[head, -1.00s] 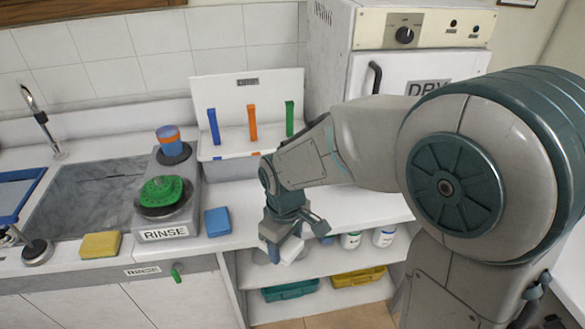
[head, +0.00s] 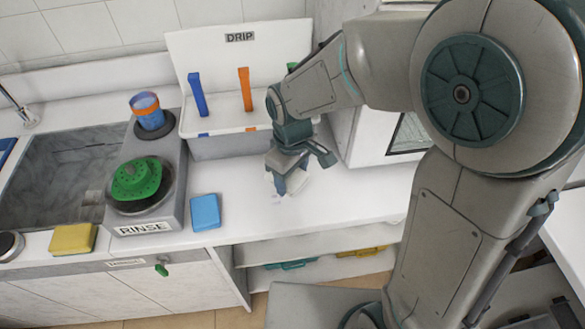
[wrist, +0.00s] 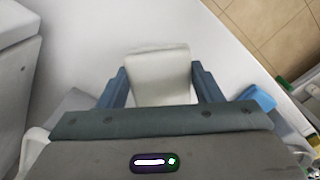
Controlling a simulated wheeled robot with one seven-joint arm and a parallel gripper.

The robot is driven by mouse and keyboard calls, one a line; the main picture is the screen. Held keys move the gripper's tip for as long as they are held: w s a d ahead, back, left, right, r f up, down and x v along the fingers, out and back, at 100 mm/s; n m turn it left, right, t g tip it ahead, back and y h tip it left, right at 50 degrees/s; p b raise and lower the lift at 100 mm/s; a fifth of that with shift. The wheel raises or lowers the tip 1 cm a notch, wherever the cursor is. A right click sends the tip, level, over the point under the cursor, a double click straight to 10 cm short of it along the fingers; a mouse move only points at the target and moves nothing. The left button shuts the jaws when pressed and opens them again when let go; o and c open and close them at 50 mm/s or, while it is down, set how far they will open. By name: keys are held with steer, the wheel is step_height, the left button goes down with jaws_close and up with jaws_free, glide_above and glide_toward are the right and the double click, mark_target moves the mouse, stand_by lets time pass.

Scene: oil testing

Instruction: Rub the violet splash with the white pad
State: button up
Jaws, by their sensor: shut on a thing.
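My gripper (head: 288,176) is shut on the white pad (wrist: 160,75), which shows between the two blue fingers in the wrist view. In the head view only a pale bit of the pad (head: 301,181) shows beside the fingers. The gripper points down over the white counter, right of the blue sponge. The pad is at or just above the counter; I cannot tell whether it touches. I cannot make out the violet splash clearly; a faint mark shows on the counter by the fingertips, and the gripper and pad may hide more.
A blue sponge (head: 205,212) and a yellow sponge (head: 73,239) lie near the front edge. The RINSE unit (head: 172,219) holds a green piece (head: 137,180). The DRIP rack (head: 212,62) stands behind my gripper. The counter (head: 355,198) is clear to the right.

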mark_target(278, 200)
step_height(278, 200, down, 6)
steer(key=b, duration=0.4)
steer(key=shift+a+f, duration=0.1)
steer(key=shift+f, duration=0.15)
steer(key=shift+s+a, duration=0.25)
steer(key=shift+a, duration=0.7)
steer(key=shift+s+a, duration=0.2)
steer(key=shift+a, duration=0.75)
steer(key=shift+c, duration=0.5)
steer(key=shift+d, duration=0.35)
steer(key=d, duration=0.1)
steer(key=w+d, duration=0.1)
steer(key=d, duration=0.1)
steer(key=shift+d+r+p, duration=0.2)
steer(key=shift+r+p, duration=0.15)
steer(key=shift+p, duration=0.05)
steer(key=shift+w+r+p, duration=0.15)
steer(key=shift+r+p, duration=0.15)
steer(key=shift+r, duration=0.6)
steer(key=shift+s+r+p, duration=0.2)
steer(key=shift+r+p, duration=0.4)
steer(key=shift+r, duration=0.15)
steer(key=shift+r+p, duration=1.6)
steer(key=shift+r, duration=0.5)
steer(key=shift+f, duration=0.1)
